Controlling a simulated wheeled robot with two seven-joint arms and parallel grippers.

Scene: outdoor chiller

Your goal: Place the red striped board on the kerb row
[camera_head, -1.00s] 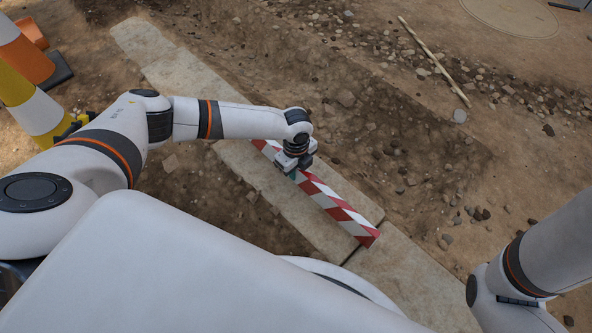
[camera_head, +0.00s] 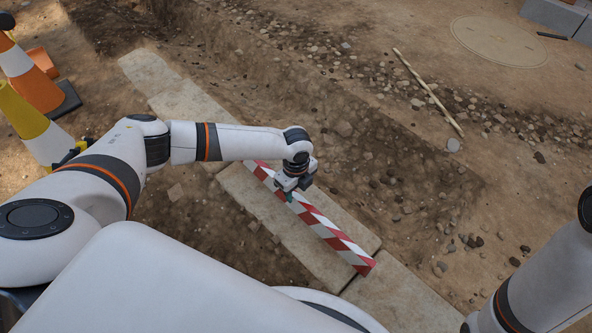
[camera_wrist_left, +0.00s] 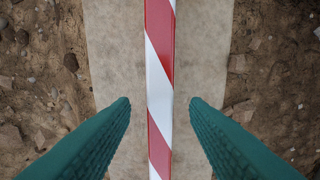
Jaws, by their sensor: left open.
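The red and white striped board (camera_head: 325,228) lies lengthwise along the row of pale kerb slabs (camera_head: 290,238) in the head view. In the left wrist view the board (camera_wrist_left: 159,75) runs up the middle, over the kerb (camera_wrist_left: 203,55). My left gripper (camera_head: 288,194) is over the middle of the board. Its two green fingers (camera_wrist_left: 160,105) are open, one on each side of the board with gaps between. I cannot tell how far the fingertips are above the slab. My right gripper is out of view; only part of my right arm shows at the right edge.
Traffic cones (camera_head: 28,75) in orange-white and yellow-white stand at the left. A round cover (camera_head: 499,41) and grey blocks (camera_head: 556,14) are at the far right. Open dirt surrounds the kerb.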

